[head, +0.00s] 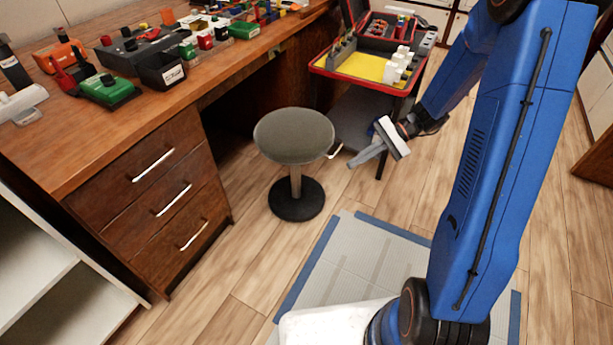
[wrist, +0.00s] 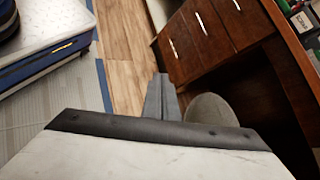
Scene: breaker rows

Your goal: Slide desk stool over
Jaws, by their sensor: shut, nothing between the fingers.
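The desk stool (head: 294,137) stands upright on the wood floor in front of the desk's knee space. It has a round grey-green seat, a short light post and a round black base (head: 297,199). A small handle (head: 334,150) shows at the seat's right side. My gripper (head: 352,165) is shut and empty, just right of the seat and apart from it in the head view. In the wrist view my gripper's fingers (wrist: 161,78) are together, and part of the stool seat (wrist: 210,110) shows to their right, partly hidden by the gripper body.
The wooden desk (head: 85,150) with three drawers stands left, its top crowded with breakers and boxes. A red-edged cart (head: 318,68) with a yellow tray stands behind my gripper. A blue-edged grey mat (head: 365,262) lies in front. Floor left of the mat is clear.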

